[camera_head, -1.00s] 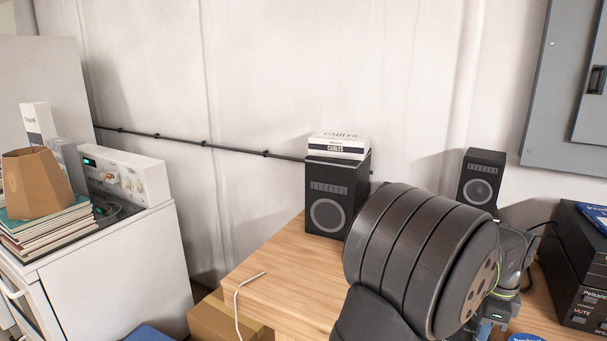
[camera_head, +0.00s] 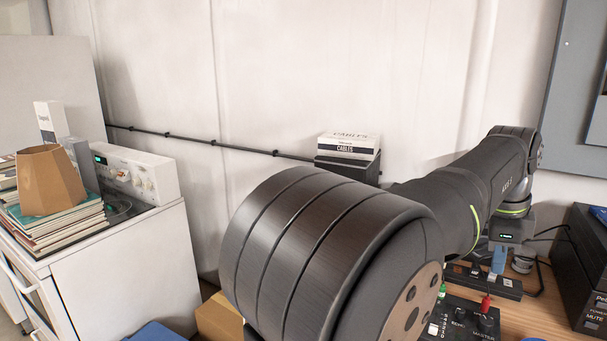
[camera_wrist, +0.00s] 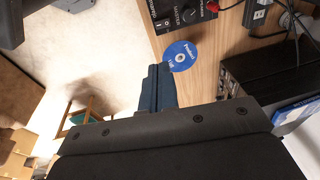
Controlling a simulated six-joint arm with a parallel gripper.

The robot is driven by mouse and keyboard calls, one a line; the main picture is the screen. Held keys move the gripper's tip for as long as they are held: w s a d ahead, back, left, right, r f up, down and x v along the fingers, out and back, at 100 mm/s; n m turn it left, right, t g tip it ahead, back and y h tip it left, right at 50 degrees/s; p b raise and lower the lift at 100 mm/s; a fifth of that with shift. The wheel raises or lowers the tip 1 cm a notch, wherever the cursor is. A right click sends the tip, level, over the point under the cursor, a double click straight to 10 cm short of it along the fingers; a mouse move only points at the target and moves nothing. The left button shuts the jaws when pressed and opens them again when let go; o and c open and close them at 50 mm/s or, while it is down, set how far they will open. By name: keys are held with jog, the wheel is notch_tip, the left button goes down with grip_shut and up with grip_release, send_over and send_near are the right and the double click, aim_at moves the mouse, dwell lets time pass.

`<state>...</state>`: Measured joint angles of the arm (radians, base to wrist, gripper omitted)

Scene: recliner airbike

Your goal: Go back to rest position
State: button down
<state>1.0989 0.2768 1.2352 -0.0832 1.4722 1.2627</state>
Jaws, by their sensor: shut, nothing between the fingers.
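My gripper (camera_wrist: 160,84) shows in the wrist view, with its dark fingers together and nothing between them. It hangs near the edge of the wooden table (camera_wrist: 205,65), beside a blue disc (camera_wrist: 181,56) that lies on the table. The fingers appear apart from the disc.
A mixer box (camera_head: 462,318) with knobs and a power strip (camera_head: 486,279) lie on the table. A black speaker with a cables box (camera_head: 348,146) on top stands behind my arm. Black equipment (camera_head: 583,270) sits at right. A white appliance (camera_head: 125,270) holds books and a lamp at left.

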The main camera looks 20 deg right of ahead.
jog(key=a+r+h, duration=0.1)
jog(key=a+r, duration=0.3)
jog(key=r, duration=0.3)
jog(key=shift+s+r, duration=0.3)
jog(key=c, duration=2.1)
grip_release()
